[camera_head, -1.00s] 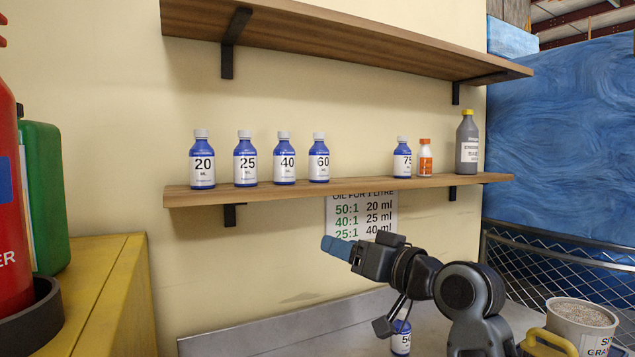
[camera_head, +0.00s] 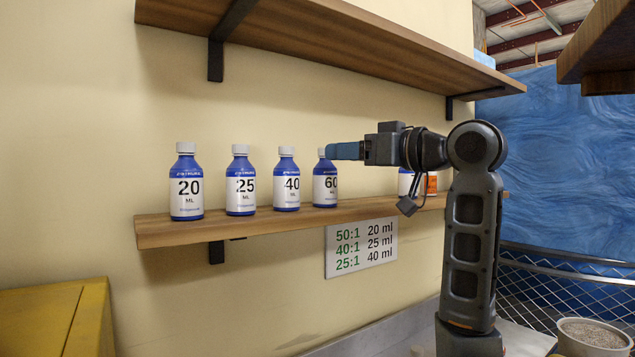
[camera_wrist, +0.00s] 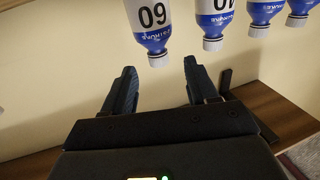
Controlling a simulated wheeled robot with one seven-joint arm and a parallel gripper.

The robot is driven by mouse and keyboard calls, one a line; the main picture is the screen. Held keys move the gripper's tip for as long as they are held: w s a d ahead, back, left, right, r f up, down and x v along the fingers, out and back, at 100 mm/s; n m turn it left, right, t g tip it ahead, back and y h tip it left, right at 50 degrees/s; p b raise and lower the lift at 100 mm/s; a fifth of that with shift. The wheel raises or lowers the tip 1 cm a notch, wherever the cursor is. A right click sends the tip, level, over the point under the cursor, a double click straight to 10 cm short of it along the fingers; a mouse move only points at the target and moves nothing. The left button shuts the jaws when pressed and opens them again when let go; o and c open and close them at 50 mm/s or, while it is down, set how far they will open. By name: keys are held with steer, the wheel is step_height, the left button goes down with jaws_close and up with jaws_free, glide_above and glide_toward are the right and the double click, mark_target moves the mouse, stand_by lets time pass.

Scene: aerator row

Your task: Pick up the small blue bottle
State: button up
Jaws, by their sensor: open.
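Several blue bottles with white caps stand upright in a row on the wooden shelf, labelled 20 (camera_head: 186,188), 25 (camera_head: 240,186), 40 (camera_head: 286,184) and 60 (camera_head: 324,186). They look alike in size. Another blue bottle (camera_head: 405,182) is mostly hidden behind my arm. My gripper (camera_head: 345,151) is open and empty, at the height of the 60 bottle's cap and overlapping its right edge in the head view. In the wrist view the bottles appear upside down; the 60 bottle (camera_wrist: 152,25) lies just beyond and between the fingertips (camera_wrist: 159,68), not between the fingers.
The lower shelf (camera_head: 190,231) carries the bottles; an upper shelf (camera_head: 330,35) runs above them. An orange-labelled bottle (camera_head: 431,184) shows partly behind my arm. A ratio sign (camera_head: 361,247) hangs below. A brown wooden board (camera_head: 605,45) juts in at upper right. A yellow cabinet (camera_head: 50,315) stands lower left.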

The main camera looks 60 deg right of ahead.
mark_target(324, 160)
steer(key=shift+w+d+f+p, duration=0.1)
steer(key=shift+w+d+p, duration=0.2)
steer(key=shift+w, duration=0.75)
steer(key=shift+w+d+r+p, duration=0.15)
steer(key=shift+w+p, duration=0.1)
steer(key=shift+w, duration=0.75)
steer(key=shift+w+d+f+p, duration=0.15)
steer(key=shift+w+d+p, duration=0.15)
steer(key=shift+w, duration=0.75)
steer(key=shift+c, duration=0.5)
jaws_close()
